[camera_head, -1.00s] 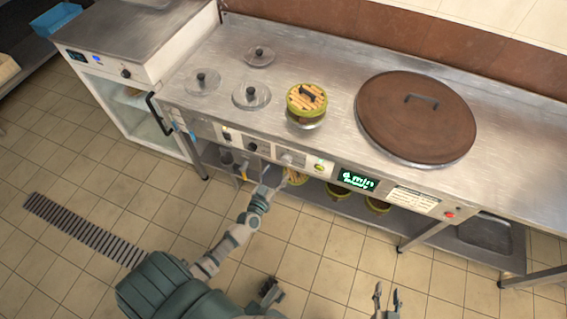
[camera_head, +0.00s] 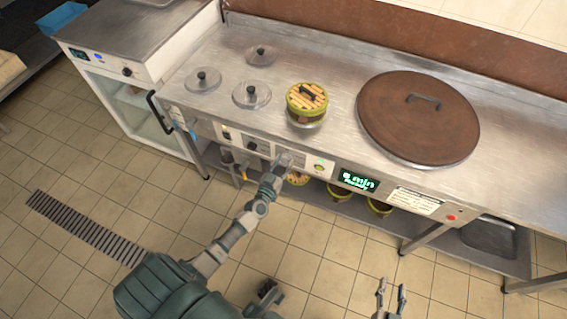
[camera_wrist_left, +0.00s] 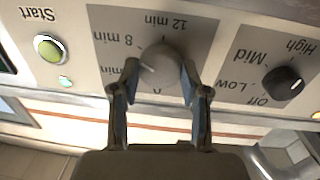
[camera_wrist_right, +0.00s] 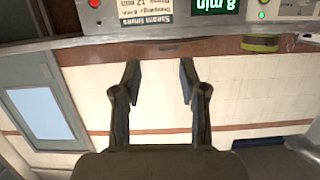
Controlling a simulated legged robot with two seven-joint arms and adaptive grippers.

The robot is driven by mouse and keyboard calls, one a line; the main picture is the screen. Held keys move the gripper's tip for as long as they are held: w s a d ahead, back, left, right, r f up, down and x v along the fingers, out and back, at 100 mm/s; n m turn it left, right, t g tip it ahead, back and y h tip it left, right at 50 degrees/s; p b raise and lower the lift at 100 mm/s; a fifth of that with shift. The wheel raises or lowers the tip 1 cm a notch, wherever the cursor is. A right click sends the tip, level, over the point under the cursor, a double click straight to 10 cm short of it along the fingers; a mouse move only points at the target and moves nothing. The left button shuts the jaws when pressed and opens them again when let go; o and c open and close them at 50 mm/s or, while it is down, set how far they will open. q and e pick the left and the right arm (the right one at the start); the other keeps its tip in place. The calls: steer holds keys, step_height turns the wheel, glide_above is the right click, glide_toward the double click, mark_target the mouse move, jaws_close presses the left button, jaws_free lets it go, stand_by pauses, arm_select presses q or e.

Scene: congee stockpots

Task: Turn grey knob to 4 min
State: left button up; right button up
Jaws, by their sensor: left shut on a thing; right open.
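The grey knob (camera_wrist_left: 165,66) sits on the front control panel, on a grey plate printed with minute labels. In the left wrist view its white mark points left, slightly downward, below the 8 min label; a finger covers the label lower left. My left gripper (camera_wrist_left: 158,78) is shut on the knob, one finger on each side. In the head view my left gripper (camera_head: 284,165) hides most of the knob. The green display (camera_head: 357,181) reads 8 min in the right wrist view (camera_wrist_right: 215,4). My right gripper (camera_head: 391,301) is open and empty, away from the counter.
A black knob (camera_wrist_left: 282,83) with heat labels and a green Start button (camera_wrist_left: 49,47) flank the grey knob. On the counter stand a steamer basket (camera_head: 307,103), several glass lids, and a large brown lid (camera_head: 417,118). More baskets are on the shelf below.

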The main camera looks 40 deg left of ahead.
arm_select(q)
steer(key=shift+d+r, duration=0.1)
steer(key=shift+a+n, duration=0.2)
steer(key=shift+n, duration=1.6)
steer(key=n+b, duration=0.1)
steer(key=n, duration=0.1)
steer(key=shift+n, duration=0.4)
steer(key=n, duration=0.5)
steer(key=shift+a+t+y+b, duration=0.15)
steer(key=shift+t+y+b, duration=0.15)
steer(key=shift+y+b, duration=0.1)
steer(key=shift+n, duration=0.4)
arm_select(e)
steer(key=r+t, duration=0.2)
steer(key=w+r+t+y, duration=0.1)
steer(key=r, duration=0.1)
steer(key=shift+a, duration=0.35)
steer(key=shift+w+r, duration=0.1)
steer(key=shift+r, duration=0.15)
